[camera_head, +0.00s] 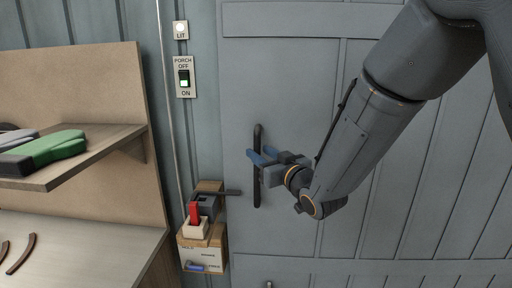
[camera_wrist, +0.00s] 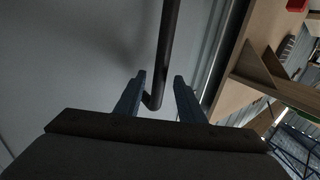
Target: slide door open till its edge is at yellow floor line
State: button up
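The grey panelled door (camera_head: 300,75) fills the right of the head view, with its left edge just right of the light switches. A black vertical bar handle (camera_head: 258,190) is on it near that edge. My gripper (camera_head: 261,155) is at the handle, with its blue fingers on either side of the bar. In the wrist view the handle (camera_wrist: 170,45) runs between the two spread fingers of my gripper (camera_wrist: 160,80), with gaps visible beside it. Whether a finger touches the bar cannot be told. The floor and the yellow line are not in view.
A porch switch (camera_head: 185,77) is on the wall left of the door. A wooden shelf (camera_head: 110,142) with green gloves (camera_head: 58,148) stands at left.

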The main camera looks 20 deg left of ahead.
jog(key=shift+p+x, duration=0.35)
jog(key=shift+x, duration=1.05)
jog(key=shift+c, duration=0.5)
grip_shut()
